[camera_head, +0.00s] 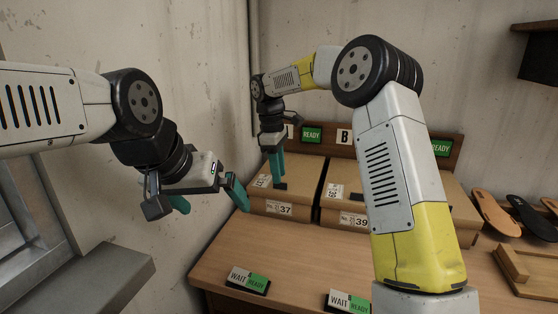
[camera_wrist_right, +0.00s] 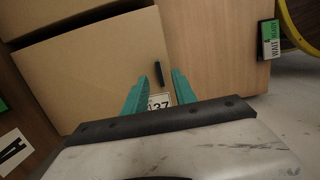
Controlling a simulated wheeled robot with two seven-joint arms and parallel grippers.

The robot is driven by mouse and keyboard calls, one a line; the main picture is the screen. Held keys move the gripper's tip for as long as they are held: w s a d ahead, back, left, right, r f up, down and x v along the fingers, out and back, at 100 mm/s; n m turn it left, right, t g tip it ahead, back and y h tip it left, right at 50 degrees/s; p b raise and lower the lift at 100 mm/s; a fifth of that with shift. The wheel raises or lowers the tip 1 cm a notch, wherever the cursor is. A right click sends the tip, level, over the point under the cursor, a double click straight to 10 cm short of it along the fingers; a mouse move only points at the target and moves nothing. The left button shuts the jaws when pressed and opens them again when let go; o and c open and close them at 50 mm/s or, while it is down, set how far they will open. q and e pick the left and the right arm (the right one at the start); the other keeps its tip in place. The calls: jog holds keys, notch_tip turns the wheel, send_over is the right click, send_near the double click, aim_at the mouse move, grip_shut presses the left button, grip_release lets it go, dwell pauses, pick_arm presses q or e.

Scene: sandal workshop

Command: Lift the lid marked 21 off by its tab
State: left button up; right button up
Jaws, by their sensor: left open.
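The left cardboard box has a brown lid (camera_head: 300,172) with a small white label (camera_head: 263,181) that is hard to read; its front reads 37. A black tab (camera_head: 280,186) sits at the lid's front edge. My right gripper (camera_head: 279,182) points down just over this tab. In the right wrist view the right gripper (camera_wrist_right: 161,76) is open, its teal fingers on either side of the tab (camera_wrist_right: 158,74); I cannot tell whether they touch it. My left gripper (camera_head: 208,200) is open and empty, left of the box near the wall.
A second box (camera_head: 347,217) marked 39 stands close to the right. WAIT/READY signs (camera_head: 248,281) lie at the table's (camera_head: 300,265) front. Sandal soles (camera_head: 497,212) and a wooden tray (camera_head: 526,270) are at the right. The wall is close on the left.

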jog(key=shift+d+f, duration=0.15)
jog(key=shift+f, duration=1.35)
jog(key=shift+c, duration=0.2)
grip_shut()
jog(key=shift+r, duration=0.1)
dwell(0.5)
jog(key=shift+r, duration=1.2)
